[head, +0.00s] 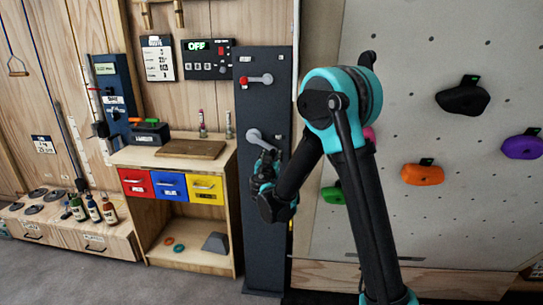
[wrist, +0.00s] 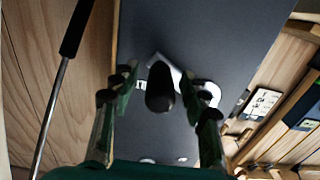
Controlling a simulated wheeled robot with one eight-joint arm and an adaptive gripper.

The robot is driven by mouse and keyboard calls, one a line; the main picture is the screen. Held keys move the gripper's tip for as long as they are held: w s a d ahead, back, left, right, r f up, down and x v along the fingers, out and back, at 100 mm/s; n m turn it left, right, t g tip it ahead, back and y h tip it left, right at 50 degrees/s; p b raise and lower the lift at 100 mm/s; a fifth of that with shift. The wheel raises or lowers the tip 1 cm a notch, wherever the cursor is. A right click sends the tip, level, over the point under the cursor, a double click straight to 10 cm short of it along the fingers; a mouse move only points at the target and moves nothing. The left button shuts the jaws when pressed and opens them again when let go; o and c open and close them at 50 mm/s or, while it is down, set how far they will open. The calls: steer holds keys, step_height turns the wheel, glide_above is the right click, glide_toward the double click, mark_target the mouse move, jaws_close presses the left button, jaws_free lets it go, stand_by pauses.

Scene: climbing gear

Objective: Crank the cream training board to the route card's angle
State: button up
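The cream training board (head: 400,130) fills the right of the head view, with small dark holes and coloured holds. The route card (head: 158,58) hangs on the wood wall at upper left; its small print is unreadable. A dark post (head: 262,215) beside the board carries a grey crank (head: 254,134) at mid height. My gripper (head: 267,160) is just below and right of that crank. In the wrist view my gripper (wrist: 163,105) is open, its fingers apart on either side of the crank's black knob (wrist: 160,88). I see no clear contact. The pale crank arm shows behind the knob.
A lever with a red hub (head: 244,81) sits higher on the post. A control panel (head: 208,59) reads OFF. A cabinet (head: 182,220) with red, blue and yellow drawers stands left of the post. Orange (head: 422,175) and black (head: 463,99) holds jut from the board.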

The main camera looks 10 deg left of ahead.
jaws_close()
steer(key=shift+d+r+n, duration=0.1)
steer(key=shift+r+n, duration=0.15)
steer(key=shift+n, duration=0.05)
stand_by(0.4)
steer(key=shift+d+r+n, duration=0.2)
steer(key=shift+r+n, duration=0.25)
steer(key=shift+n, duration=0.1)
steer(key=shift+d+r+n, duration=0.2)
steer(key=shift+r+n, duration=0.2)
steer(key=shift+n, duration=0.15)
steer(key=r+n, duration=0.3)
steer(key=n, duration=0.1)
steer(key=r+n, duration=0.4)
steer(key=shift+a, duration=0.2)
steer(key=shift+a+r, duration=0.15)
steer(key=shift+r, duration=0.3)
steer(key=shift+w+r, duration=0.15)
